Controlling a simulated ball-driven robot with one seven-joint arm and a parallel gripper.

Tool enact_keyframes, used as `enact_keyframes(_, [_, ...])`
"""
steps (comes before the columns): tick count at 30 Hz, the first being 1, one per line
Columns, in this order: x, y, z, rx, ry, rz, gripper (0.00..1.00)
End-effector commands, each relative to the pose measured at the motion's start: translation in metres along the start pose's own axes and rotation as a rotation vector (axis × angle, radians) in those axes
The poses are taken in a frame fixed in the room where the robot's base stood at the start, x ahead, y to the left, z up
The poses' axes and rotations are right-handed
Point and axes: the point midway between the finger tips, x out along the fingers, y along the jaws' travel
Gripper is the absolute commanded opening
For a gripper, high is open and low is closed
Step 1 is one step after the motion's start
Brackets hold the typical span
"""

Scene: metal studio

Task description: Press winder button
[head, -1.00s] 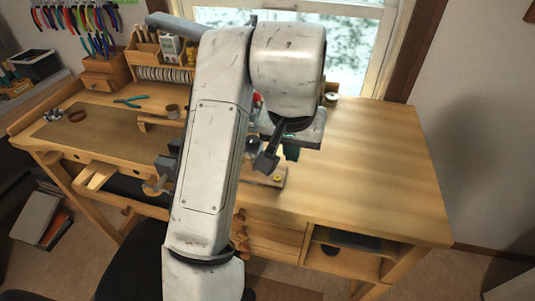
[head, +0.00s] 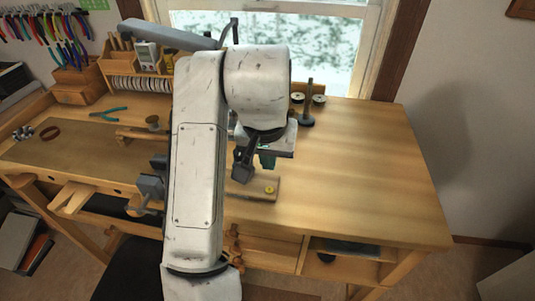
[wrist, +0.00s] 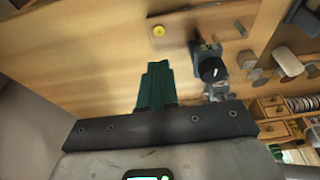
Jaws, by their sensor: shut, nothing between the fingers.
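A small round yellow button (head: 269,189) sits on the right end of a low wooden base (head: 258,193) on the workbench. In the wrist view the yellow button (wrist: 158,30) shows near the top, with the winder's grey body and black knob (wrist: 212,70) to its right. My gripper (wrist: 157,66) has green fingers, which are shut and empty. The fingers point toward the button and are apart from it in the wrist view. In the head view my gripper (head: 267,160) shows as a small green part above the base, and my arm hides part of the winder.
The wooden workbench top (head: 360,180) is clear to the right. A dark post (head: 309,105) and spools stand at the back by the window. Pliers (head: 108,113) lie at the left. A grey vise (head: 150,188) is at the front edge.

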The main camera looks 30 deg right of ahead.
Motion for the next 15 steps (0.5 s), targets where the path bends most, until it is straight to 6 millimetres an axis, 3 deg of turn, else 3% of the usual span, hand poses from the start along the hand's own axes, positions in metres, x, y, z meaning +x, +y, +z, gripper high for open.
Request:
enact_keyframes(4, [0.033,0.002,0.001,-0.002,-0.001,0.006,0.0])
enact_keyframes(15, [0.085,0.0,0.009,-0.003,-0.001,0.001,0.0])
